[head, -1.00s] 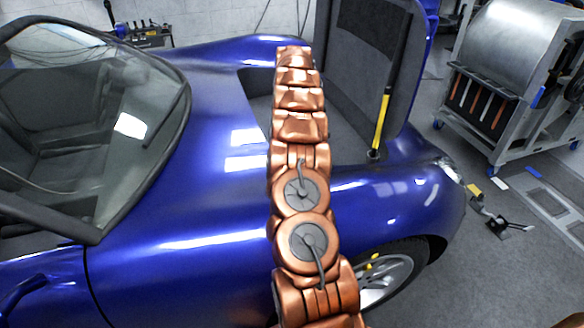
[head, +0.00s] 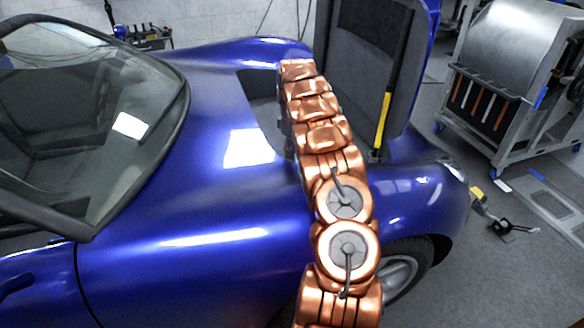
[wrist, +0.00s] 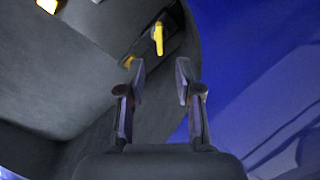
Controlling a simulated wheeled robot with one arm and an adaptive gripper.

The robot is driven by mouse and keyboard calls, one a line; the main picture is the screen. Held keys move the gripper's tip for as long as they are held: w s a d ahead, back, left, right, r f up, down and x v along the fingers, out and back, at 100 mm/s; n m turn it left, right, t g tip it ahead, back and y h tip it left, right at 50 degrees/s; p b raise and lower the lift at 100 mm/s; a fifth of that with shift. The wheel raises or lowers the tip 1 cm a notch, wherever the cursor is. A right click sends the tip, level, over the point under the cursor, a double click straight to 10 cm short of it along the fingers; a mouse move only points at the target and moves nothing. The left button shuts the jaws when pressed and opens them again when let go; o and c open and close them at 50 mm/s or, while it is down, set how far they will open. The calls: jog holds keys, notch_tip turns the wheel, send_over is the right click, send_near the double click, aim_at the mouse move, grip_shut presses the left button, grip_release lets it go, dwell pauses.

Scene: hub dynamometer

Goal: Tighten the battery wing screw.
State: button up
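In the wrist view my gripper (wrist: 159,72) is open, with its two dark fingers apart and nothing between them. Beyond the fingertips, a small yellow piece (wrist: 157,38) stands out from a dark fitting; it looks like the wing screw, but its shape is too blurred to be sure. It is apart from the fingers and roughly in line with the gap. In the head view my copper arm reaches over the blue car into its open front compartment (head: 262,92). The gripper and the battery cannot be made out there.
The raised hood (head: 350,65) stands behind the arm, with a black and yellow strut (head: 384,112) right of it. The blue fender (head: 190,225) lies below the arm. In the wrist view, blue bodywork (wrist: 240,70) is close on the right. A metal cart (head: 515,80) stands at far right.

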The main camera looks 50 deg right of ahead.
notch_tip(320, 180, down, 8)
jog(key=shift+r, duration=0.25)
grip_shut()
dwell(0.4)
